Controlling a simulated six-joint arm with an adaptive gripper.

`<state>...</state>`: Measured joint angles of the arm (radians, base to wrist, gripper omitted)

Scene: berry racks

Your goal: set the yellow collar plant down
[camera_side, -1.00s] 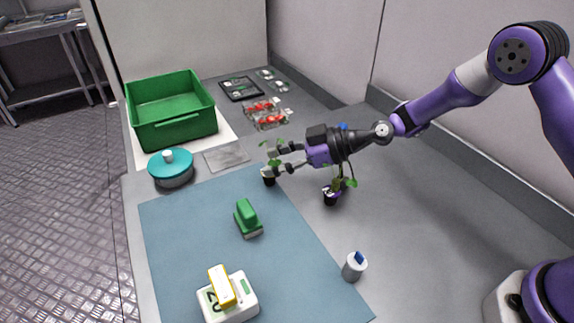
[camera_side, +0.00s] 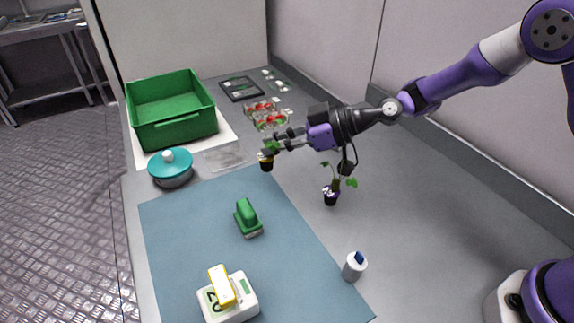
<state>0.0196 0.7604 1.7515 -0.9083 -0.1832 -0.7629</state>
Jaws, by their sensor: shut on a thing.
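The yellow collar plant (camera_side: 266,163) is a small dark pot with a yellow band, near the top edge of the blue mat. My gripper (camera_side: 270,146) is shut on it from the right, at its upper part. Its leaves are mostly hidden by the fingers. The pot looks upright and seems slightly off the table, though contact below is hard to judge. A second plant (camera_side: 331,196) with a purple collar stands on the grey table, to the right of and below my gripper.
Behind my gripper is a clear rack (camera_side: 262,112) with red berries. A clear flat sheet (camera_side: 226,158), a teal-lidded pot (camera_side: 171,168) and a green crate (camera_side: 176,132) lie left. The blue mat (camera_side: 190,240) holds a green-handled block (camera_side: 248,218) and a white scale (camera_side: 240,300).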

